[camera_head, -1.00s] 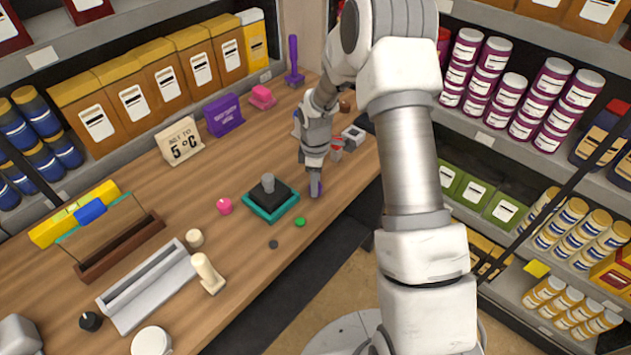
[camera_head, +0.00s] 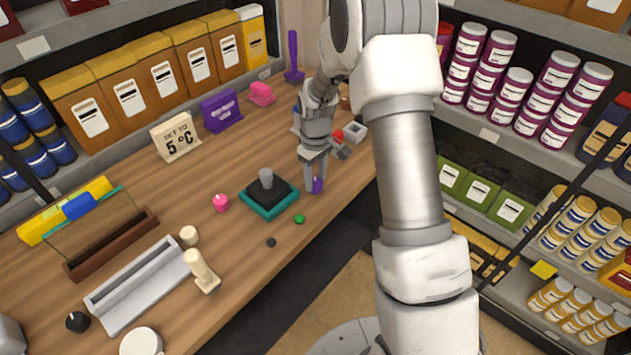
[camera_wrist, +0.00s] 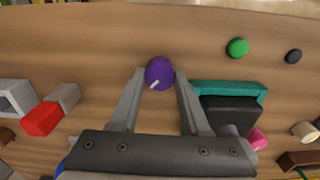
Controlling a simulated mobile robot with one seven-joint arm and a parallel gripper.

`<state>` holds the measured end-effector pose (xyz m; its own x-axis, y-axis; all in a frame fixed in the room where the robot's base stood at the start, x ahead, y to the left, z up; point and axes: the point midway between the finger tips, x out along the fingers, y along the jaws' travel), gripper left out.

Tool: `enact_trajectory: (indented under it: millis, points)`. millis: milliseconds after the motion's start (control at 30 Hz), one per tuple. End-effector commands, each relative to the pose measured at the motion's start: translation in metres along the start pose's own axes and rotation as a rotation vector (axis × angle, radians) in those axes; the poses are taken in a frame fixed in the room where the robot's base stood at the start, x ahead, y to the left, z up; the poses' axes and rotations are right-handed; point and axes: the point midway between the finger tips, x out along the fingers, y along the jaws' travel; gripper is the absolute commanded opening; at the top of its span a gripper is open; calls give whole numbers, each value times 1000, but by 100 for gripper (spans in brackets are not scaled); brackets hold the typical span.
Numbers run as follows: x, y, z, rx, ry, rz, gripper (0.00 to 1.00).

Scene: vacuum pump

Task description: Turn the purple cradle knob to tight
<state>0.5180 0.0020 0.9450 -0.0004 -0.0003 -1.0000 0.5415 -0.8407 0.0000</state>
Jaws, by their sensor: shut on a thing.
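The purple knob (camera_wrist: 159,71) is a round knob with a white pointer mark, on the wooden worktop. In the wrist view it sits between the tips of my gripper (camera_wrist: 158,76), with a finger against each side. The white mark points to the lower left in that view. My gripper is shut on the knob. I see no tight or loose label on it.
A teal-based black block (camera_head: 268,197) with a grey post stands close left of the knob. A green button (camera_head: 299,219) and a dark button (camera_head: 271,242) lie nearer the front edge. A red and grey part (camera_wrist: 43,119) is on the gripper's other side.

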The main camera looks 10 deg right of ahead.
Motion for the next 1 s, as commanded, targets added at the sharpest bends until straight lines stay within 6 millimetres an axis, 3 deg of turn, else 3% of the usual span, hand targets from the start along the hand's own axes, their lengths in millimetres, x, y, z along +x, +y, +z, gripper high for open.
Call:
enact_trajectory:
  millis: [600, 1000]
  points:
    - [0, 0, -1, 569, 2, 1, 0]
    - [0, 0, -1, 799, 2, 1, 0]
